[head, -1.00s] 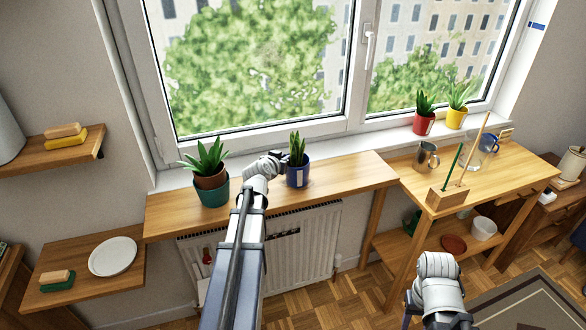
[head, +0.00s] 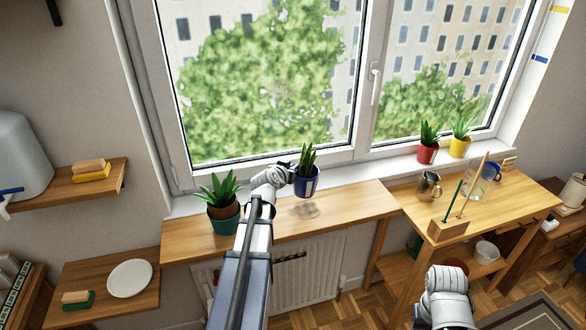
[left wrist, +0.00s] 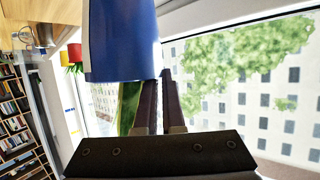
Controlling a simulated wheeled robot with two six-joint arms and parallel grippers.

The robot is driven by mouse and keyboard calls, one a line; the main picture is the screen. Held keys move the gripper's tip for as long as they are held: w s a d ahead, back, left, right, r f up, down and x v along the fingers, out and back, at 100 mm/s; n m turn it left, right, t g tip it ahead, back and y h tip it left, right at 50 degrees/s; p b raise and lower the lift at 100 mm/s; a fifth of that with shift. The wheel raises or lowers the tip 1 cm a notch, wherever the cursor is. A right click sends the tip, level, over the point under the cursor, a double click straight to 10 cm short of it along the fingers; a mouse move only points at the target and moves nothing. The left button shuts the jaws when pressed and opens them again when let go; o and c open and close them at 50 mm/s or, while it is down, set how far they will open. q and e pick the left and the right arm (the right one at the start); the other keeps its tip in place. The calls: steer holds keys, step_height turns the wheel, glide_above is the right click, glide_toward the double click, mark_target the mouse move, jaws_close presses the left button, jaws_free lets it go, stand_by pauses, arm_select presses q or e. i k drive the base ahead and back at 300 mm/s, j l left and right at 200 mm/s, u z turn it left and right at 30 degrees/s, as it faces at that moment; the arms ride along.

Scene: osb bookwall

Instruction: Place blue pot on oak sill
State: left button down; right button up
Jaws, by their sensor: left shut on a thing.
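The blue pot (head: 304,188), with a spiky green plant and a pale label, hangs upright above the oak sill (head: 350,205), its shadow on the wood below. My left gripper (head: 290,175) is shut on the blue pot at its left side. In the left wrist view the blue pot (left wrist: 120,42) fills the top, against the fingers of my left gripper (left wrist: 166,78). My right arm shows at the lower right of the head view, but its gripper is hidden.
A teal pot (head: 223,224) with a plant stands on the sill left of my left gripper. Red (head: 428,153) and yellow (head: 460,146) pots stand by the window at right. A metal mug (head: 429,186) is on the side table. The sill's right half is clear.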

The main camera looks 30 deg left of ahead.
mark_target(358, 198)
steer(key=z, duration=0.65)
steer(key=j+z, duration=0.15)
steer(key=z, duration=0.15)
steer(key=k+j+z, duration=0.1)
steer(key=z, duration=0.15)
steer(key=k+j, duration=0.1)
steer(key=j, duration=0.2)
steer(key=k+j, duration=0.15)
steer(key=j, duration=0.2)
steer(key=k+j, duration=0.1)
steer(key=j, duration=0.2)
steer(key=k+j, duration=0.1)
steer(key=j, duration=0.25)
